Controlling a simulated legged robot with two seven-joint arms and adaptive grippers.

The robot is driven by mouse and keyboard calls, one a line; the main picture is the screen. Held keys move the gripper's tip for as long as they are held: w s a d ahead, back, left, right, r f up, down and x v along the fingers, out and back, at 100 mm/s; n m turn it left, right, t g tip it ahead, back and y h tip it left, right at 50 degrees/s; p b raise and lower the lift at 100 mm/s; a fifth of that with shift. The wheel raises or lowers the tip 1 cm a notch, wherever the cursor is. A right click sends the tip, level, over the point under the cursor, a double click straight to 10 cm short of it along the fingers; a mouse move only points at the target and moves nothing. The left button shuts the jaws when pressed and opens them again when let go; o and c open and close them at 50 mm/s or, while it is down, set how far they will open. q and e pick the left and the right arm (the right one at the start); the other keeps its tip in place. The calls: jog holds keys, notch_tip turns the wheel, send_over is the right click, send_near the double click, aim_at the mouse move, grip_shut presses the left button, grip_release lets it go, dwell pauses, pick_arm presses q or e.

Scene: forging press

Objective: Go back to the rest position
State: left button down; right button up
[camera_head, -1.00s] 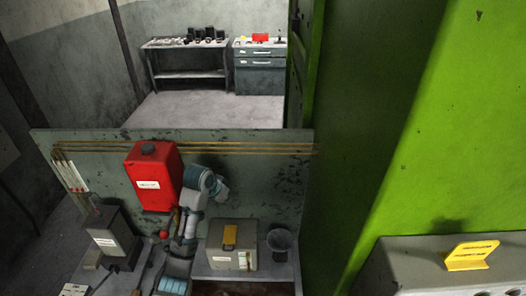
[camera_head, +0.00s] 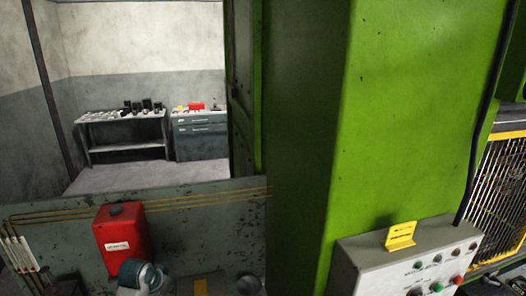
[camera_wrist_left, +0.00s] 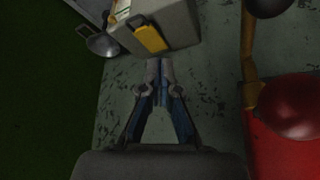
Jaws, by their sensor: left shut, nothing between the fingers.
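My left gripper (camera_wrist_left: 160,75) shows in the left wrist view with its fingertips together and nothing between them. It points at a grey box (camera_wrist_left: 178,25) with a yellow latch (camera_wrist_left: 150,39), apparently with a gap before it. In the head view only a rounded joint of my left arm shows at the bottom edge, in front of the red box (camera_head: 120,243); the gripper itself is not clear there. My right gripper is in neither view.
A green press column (camera_head: 390,120) fills the middle of the head view. A control box (camera_head: 375,262) with coloured buttons stands at its foot. A yellow-framed mesh guard (camera_head: 497,190) is at the right. A bench (camera_head: 125,150) and cabinet (camera_head: 200,145) stand far back.

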pick_arm(q)
jog(key=s+d+f+g, duration=0.1)
jog(key=s+d+f, duration=0.1)
jog(key=s+f, duration=0.55)
jog(key=s+d+f, duration=0.3)
jog(key=s+f, duration=0.2)
jog(key=f, duration=0.5)
jog(key=s+d+f+n+g+y, duration=0.15)
jog(key=s+f, duration=0.25)
jog(key=s, duration=0.8)
jog(key=s+d+f+m+t, duration=0.1)
jog(key=s+d+f, duration=0.25)
jog(key=s, duration=0.75)
notch_tip(320, 180, down, 32)
jog(key=s+a+r+g+b, duration=0.1)
jog(key=s+g+b, duration=0.1)
jog(key=b, duration=0.3)
jog(key=s+a+f+b, duration=0.3)
jog(key=s+f+b, duration=0.1)
jog(key=s+f, duration=1.3)
notch_tip(320, 180, down, 3)
jog(key=shift+s+a+f+g, duration=0.15)
jog(key=shift+s+f+g, duration=0.05)
jog(key=shift+s+g, duration=0.2)
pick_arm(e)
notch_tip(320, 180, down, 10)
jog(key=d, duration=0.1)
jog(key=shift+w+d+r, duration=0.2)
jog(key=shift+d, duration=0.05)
